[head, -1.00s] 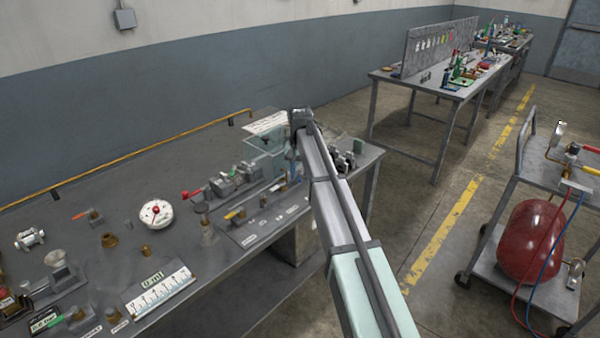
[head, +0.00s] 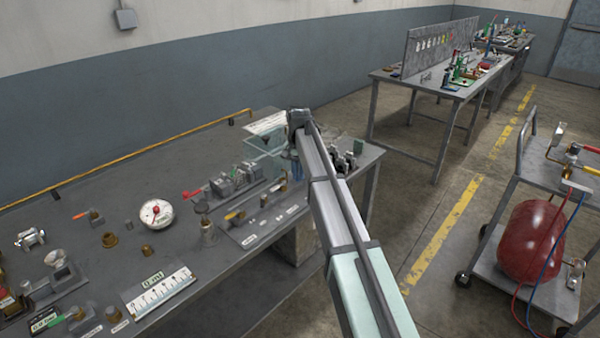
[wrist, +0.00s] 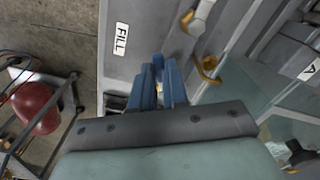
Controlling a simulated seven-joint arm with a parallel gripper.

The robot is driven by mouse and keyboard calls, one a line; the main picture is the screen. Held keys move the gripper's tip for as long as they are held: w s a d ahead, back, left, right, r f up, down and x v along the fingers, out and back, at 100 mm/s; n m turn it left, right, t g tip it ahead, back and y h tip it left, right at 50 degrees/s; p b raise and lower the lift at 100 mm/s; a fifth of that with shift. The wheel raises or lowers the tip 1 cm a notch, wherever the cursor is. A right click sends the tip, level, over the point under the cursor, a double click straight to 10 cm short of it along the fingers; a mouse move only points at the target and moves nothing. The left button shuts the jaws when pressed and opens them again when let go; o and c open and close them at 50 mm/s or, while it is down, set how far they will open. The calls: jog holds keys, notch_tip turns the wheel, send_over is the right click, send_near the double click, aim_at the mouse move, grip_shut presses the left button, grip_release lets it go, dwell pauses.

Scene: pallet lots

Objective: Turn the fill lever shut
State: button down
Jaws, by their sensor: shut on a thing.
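My gripper (wrist: 160,84) has blue fingers closed together beside the white FILL label (wrist: 121,38) in the wrist view. A small yellowish piece (wrist: 159,90) shows between the fingers. It looks like part of the fill lever, but the fingers hide most of it, so its angle cannot be told. In the head view my arm reaches over the right end of the near bench, and its end hides the lever.
A brass-yellow hook-shaped part (wrist: 207,68) and a yellow-tipped grey handle (wrist: 196,18) are close right of the fingers. A clear tank (head: 266,140) stands beside my arm's end. A cart with a red cylinder (head: 532,240) is at the right, with open floor between.

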jog(key=shift+w+a+m, duration=0.15)
jog(key=shift+a+m, duration=0.1)
jog(key=shift+m, duration=0.7)
jog(key=shift+w+a+m, duration=0.2)
jog(key=shift+a+m, duration=0.1)
jog(key=shift+m, duration=0.6)
jog(key=shift+w+a+m, duration=0.15)
jog(key=shift+a+m, duration=0.1)
jog(key=shift+m, duration=0.7)
jog(key=c, duration=1.1)
grip_release()
